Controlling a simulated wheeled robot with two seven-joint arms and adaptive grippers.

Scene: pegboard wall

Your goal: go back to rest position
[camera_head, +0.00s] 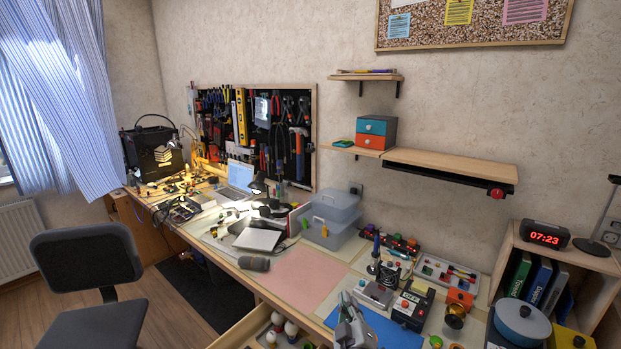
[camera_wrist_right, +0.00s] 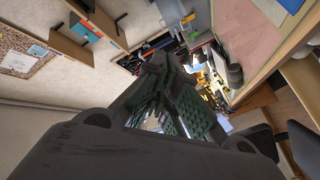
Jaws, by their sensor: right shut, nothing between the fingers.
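My right gripper (camera_head: 347,300) shows at the bottom of the head view, grey, above the front of the workbench near the blue mat (camera_head: 380,325). In the right wrist view the dark fingers of my right gripper (camera_wrist_right: 158,68) with green ribbed pads fill the middle. They are shut with nothing between them. My left gripper is not in the head view.
An open drawer (camera_head: 240,335) with small items juts out at the bench front. A soldering station (camera_head: 412,306) and a blue pot (camera_head: 522,322) stand to the right. A pink mat (camera_head: 305,275) lies clear. An office chair (camera_head: 88,265) stands at left.

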